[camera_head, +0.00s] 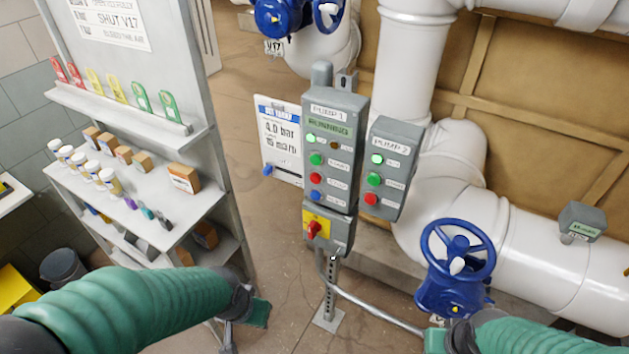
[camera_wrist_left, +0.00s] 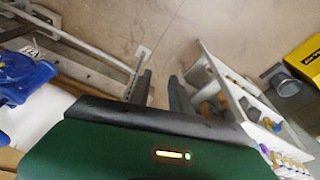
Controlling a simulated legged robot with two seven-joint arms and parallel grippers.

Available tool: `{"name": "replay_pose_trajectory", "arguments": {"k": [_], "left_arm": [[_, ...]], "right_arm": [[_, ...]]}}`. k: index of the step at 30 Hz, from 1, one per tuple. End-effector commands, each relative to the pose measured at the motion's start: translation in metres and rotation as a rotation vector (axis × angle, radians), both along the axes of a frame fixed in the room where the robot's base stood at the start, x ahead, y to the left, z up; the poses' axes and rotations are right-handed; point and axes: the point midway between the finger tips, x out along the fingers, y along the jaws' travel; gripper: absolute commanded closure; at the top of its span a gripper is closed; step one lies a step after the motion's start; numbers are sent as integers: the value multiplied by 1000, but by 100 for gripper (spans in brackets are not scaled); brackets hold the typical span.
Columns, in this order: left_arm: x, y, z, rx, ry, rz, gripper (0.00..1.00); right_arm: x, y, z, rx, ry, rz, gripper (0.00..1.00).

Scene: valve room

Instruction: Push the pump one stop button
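The grey PUMP 1 box (camera_head: 334,155) stands on a post in the middle of the head view. It shows a lit green lamp, an amber lamp, a green button (camera_head: 316,159), a red button (camera_head: 316,178) and a blue button (camera_head: 315,196). The small labels beside the buttons are too blurred to read. My left gripper (camera_head: 243,328) is low and left of the post, apart from the box. In the left wrist view its two fingers (camera_wrist_left: 160,88) are apart with nothing between them. My right gripper (camera_head: 447,340) is at the bottom edge, mostly cut off.
The PUMP 2 box (camera_head: 397,167) is close on the right, with its own red button (camera_head: 371,199). A red switch (camera_head: 315,229) on a yellow plate sits below PUMP 1. A blue valve wheel (camera_head: 457,250) is at lower right. A shelf unit (camera_head: 180,215) stands left.

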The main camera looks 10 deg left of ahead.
Motion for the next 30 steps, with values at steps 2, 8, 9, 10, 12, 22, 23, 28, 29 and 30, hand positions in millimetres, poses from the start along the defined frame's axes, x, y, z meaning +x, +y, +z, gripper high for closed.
{"name": "replay_pose_trajectory", "arguments": {"k": [2,8,9,10,12,22,23,28,29,30], "left_arm": [[0,0,0,0,0,0,87],[0,0,0,0,0,0,100],[0,0,0,0,0,0,100],[0,0,0,0,0,0,100],[0,0,0,0,0,0,100],[0,0,0,0,0,0,100],[0,0,0,0,0,0,100],[0,0,0,0,0,0,100],[0,0,0,0,0,0,100],[0,0,0,0,0,0,100]], "right_arm": [[0,0,0,0,0,0,100],[0,0,0,0,0,0,100],[0,0,0,0,0,0,100],[0,0,0,0,0,0,100],[0,0,0,0,0,0,100],[0,0,0,0,0,0,100],[0,0,0,0,0,0,100],[0,0,0,0,0,0,100],[0,0,0,0,0,0,100],[0,0,0,0,0,0,100]]}}
